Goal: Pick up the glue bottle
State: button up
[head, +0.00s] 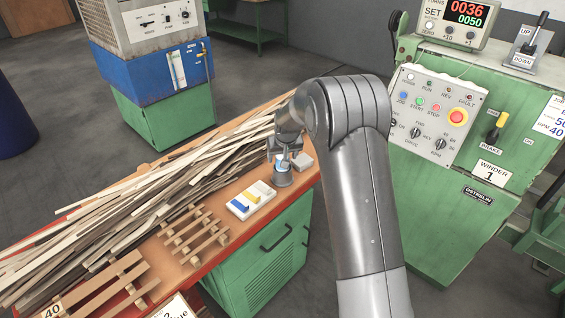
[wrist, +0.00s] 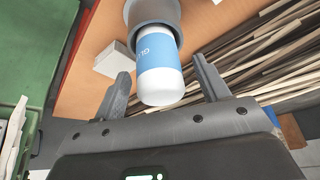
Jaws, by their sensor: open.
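The glue bottle (wrist: 160,82), white with a blue label, stands in a grey round holder (wrist: 153,12) in the wrist view. My gripper (wrist: 161,68) is open, with one finger on each side of the bottle and visible gaps between. In the head view the bottle (head: 281,164) shows as a small blue and white patch under my gripper (head: 283,153). The holder stands near the right end of the wooden bench top. The lower part of the bottle is hidden inside the holder.
A small white block (head: 302,161) lies right of the holder.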

jog(key=shift+x, duration=1.3)
jog(key=shift+c, duration=0.2)
jog(key=c, duration=1.1)
